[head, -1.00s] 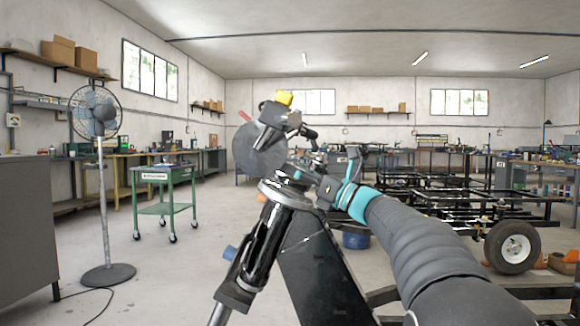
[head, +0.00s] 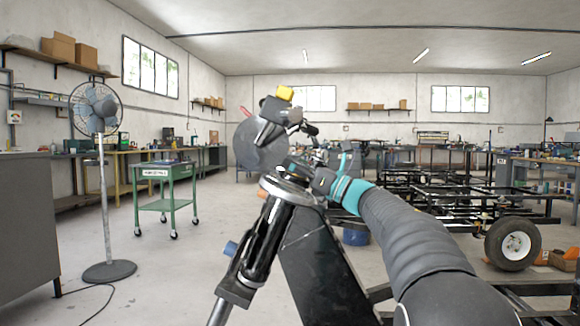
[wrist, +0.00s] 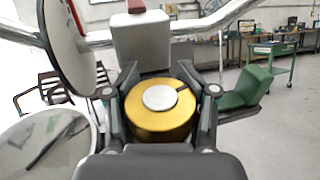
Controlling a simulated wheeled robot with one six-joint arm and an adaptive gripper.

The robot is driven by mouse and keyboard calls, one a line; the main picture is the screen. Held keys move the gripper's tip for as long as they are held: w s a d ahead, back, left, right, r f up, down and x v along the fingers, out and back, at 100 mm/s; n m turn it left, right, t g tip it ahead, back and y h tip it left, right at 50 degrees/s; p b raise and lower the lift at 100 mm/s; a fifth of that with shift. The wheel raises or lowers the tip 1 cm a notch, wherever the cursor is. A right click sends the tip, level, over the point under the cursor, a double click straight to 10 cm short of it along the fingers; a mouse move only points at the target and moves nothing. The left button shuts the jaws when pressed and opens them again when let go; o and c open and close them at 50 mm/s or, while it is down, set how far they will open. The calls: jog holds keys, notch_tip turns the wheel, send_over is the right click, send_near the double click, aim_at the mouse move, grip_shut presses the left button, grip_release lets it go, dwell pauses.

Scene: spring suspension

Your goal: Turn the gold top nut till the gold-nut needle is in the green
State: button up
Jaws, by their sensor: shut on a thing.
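The gold top nut (wrist: 150,122), with a silver disc on top, sits between the two fingers of my gripper (wrist: 160,105) in the wrist view. The fingers press on its left and right sides. In the head view my gripper (head: 300,170) is at the top of the dark strut (head: 262,240), and the nut is hard to make out there. A pale round face (wrist: 40,145) with a dark needle-like mark is at lower left in the wrist view. Which needle it is, and any green zone on it, I cannot tell.
A second disc (wrist: 66,40) stands close by at upper left in the wrist view; its dark back (head: 262,142) shows in the head view. A fan (head: 100,130) and a green cart (head: 165,172) stand left. A black frame with a wheel (head: 512,244) is at right.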

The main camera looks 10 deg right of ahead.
jog(key=n+g+y, duration=0.1)
jog(key=g, duration=0.1)
jog(key=n+g+y, duration=0.1)
jog(key=n+g, duration=0.1)
jog(key=n+g+y, duration=0.1)
jog(key=g, duration=0.1)
jog(key=shift+s+n, duration=0.25)
jog(key=shift+n, duration=0.15)
dwell(0.6)
jog(key=o, duration=0.9)
jog(key=shift+d, duration=0.1)
jog(key=shift+c, duration=0.2)
jog(key=shift+o, duration=0.7)
jog(key=shift+d, duration=0.15)
jog(key=shift+a, duration=0.2)
jog(key=v, duration=1.2)
